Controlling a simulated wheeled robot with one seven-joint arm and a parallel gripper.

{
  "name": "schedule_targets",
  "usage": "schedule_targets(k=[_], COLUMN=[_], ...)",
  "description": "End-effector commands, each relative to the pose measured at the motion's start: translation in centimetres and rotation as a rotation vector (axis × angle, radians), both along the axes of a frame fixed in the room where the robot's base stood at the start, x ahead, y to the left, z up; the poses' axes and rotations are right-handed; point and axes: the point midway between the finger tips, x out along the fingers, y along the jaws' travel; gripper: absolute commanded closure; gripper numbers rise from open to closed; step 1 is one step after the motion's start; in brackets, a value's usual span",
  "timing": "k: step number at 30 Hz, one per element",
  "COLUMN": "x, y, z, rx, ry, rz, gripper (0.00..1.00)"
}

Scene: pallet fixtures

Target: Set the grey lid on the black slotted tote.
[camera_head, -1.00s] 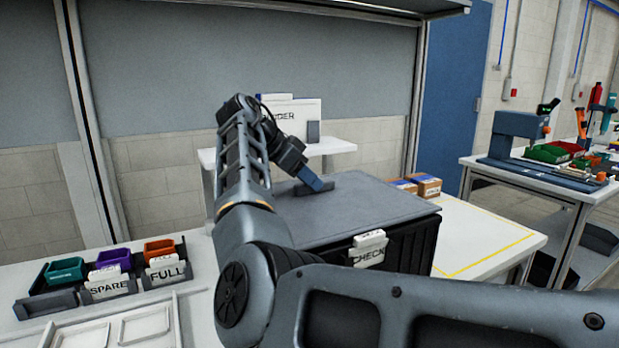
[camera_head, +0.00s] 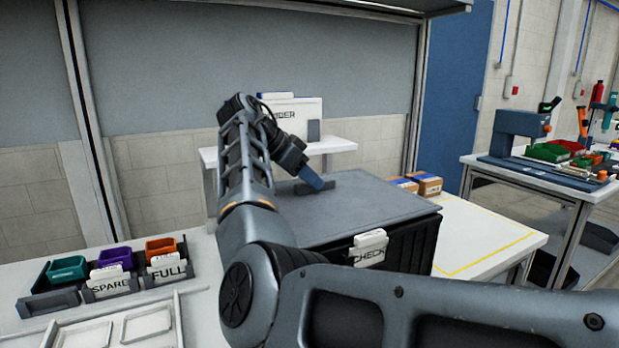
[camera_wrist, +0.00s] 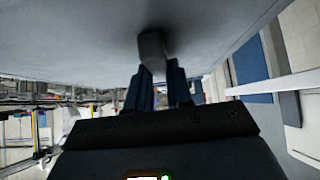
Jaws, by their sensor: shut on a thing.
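The grey lid (camera_head: 365,208) lies over the top of the black slotted tote (camera_head: 405,248), roughly level. Whether it is fully seated all round cannot be told. My gripper (camera_head: 318,186) is at the lid's handle (camera_head: 338,178), near the far middle of the lid. In the wrist view, my gripper (camera_wrist: 161,78) has its two blue fingers shut on the grey handle (camera_wrist: 152,46), with the lid's surface (camera_wrist: 75,35) filling the upper part. The tote's left side and back are hidden by my arm and the lid. A white CHECK label (camera_head: 368,250) is on the tote's front.
The bench holds small teal (camera_head: 67,268), purple (camera_head: 114,258) and orange (camera_head: 161,247) bins at left. A white shelf (camera_head: 338,146) stands behind the tote. Brown boxes (camera_head: 427,184) lie behind right. Yellow-taped bench space (camera_head: 490,248) right of the tote is clear.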

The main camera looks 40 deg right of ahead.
Motion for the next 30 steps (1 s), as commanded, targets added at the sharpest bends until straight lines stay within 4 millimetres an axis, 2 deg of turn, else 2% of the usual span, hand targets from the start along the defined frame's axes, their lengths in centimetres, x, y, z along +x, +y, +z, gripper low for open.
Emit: schedule_targets(k=[30], x=[0.0], y=[0.0], z=[-1.1], rx=[0.0], ry=[-0.001], rz=[0.001], gripper=[1.0])
